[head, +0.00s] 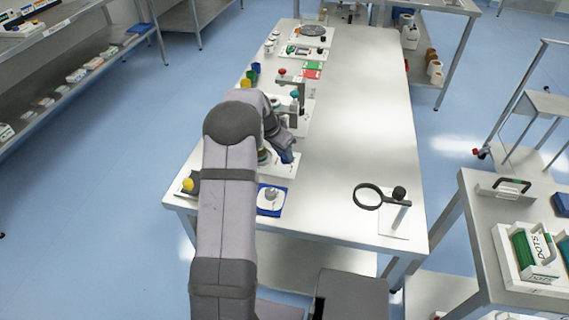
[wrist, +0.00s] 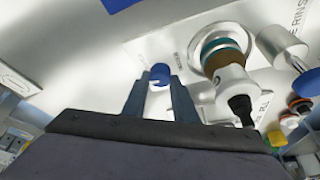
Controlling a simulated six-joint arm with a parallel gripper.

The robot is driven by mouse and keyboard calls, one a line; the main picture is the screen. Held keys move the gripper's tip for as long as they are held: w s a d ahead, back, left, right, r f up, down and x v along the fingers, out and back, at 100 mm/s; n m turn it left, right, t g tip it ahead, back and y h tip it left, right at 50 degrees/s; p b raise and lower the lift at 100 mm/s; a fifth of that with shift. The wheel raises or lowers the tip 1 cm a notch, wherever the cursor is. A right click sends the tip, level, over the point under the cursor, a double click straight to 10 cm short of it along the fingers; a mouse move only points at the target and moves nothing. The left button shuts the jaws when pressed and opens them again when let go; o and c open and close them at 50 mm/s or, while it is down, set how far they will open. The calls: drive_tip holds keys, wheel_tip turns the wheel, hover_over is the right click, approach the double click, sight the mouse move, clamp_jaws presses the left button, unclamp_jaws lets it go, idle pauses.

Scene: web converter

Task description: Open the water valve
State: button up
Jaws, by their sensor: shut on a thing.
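A small blue knob (wrist: 160,71), which looks like the water valve's handle, sits at the edge of a white plate (wrist: 146,52) in the wrist view. My gripper (wrist: 160,86) has a blue-grey finger on each side of the knob and is shut on it. Small lettering beside the knob is too blurred to read. In the head view my gripper (head: 287,152) is low over the left side of the table, and my own arm hides the knob there.
Next to the knob stands a fitting (wrist: 222,62) with teal and brown rings and a black tip. A metal cylinder (wrist: 283,45) stands beyond it. In the head view a blue mat (head: 271,201) lies nearer, a magnifier (head: 369,196) stands right, and the table's middle (head: 355,120) is clear.

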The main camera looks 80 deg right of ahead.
drive_tip(key=m+g+y+b, duration=0.1)
drive_tip(key=m+b, duration=0.1)
drive_tip(key=m, duration=0.1)
drive_tip(key=shift+w+f+m, duration=0.1)
drive_tip(key=shift+w+m, duration=0.05)
drive_tip(key=shift+m, duration=0.15)
drive_tip(key=shift+d+m+g+y, duration=0.1)
drive_tip(key=shift+m+g+y, duration=0.4)
drive_tip(key=shift+m, duration=1.2)
drive_tip(key=o, duration=1)
drive_tip(key=shift+o, duration=0.2)
drive_tip(key=shift+r, duration=0.2)
drive_tip(key=v, duration=0.7)
drive_tip(key=shift+b, duration=0.4)
drive_tip(key=shift+r, duration=0.1)
